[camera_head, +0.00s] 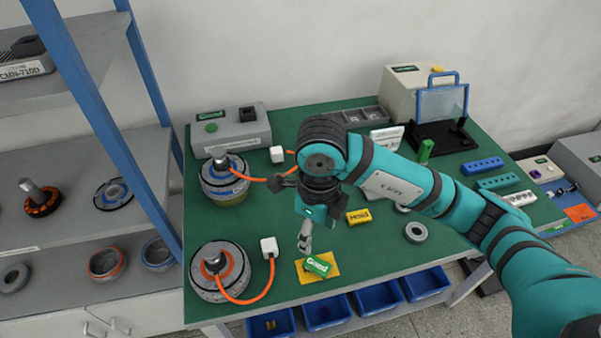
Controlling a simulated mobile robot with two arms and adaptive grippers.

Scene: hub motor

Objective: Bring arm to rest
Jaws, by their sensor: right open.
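My right arm (400,184) is teal and black and reaches in from the right over the green table. Its wrist bends down, and my right gripper (304,244) points downward above the table, near the front middle. The gripper is open, and I see nothing held in it. My left gripper is not in view.
Two hub motors (222,183) (218,272) with orange cables stand at the table's left side. A yellow block (359,216) and a grey ring (415,232) lie right of the gripper. A blue-posted shelf (72,90) stands left. Blue bins (326,312) hang under the front edge.

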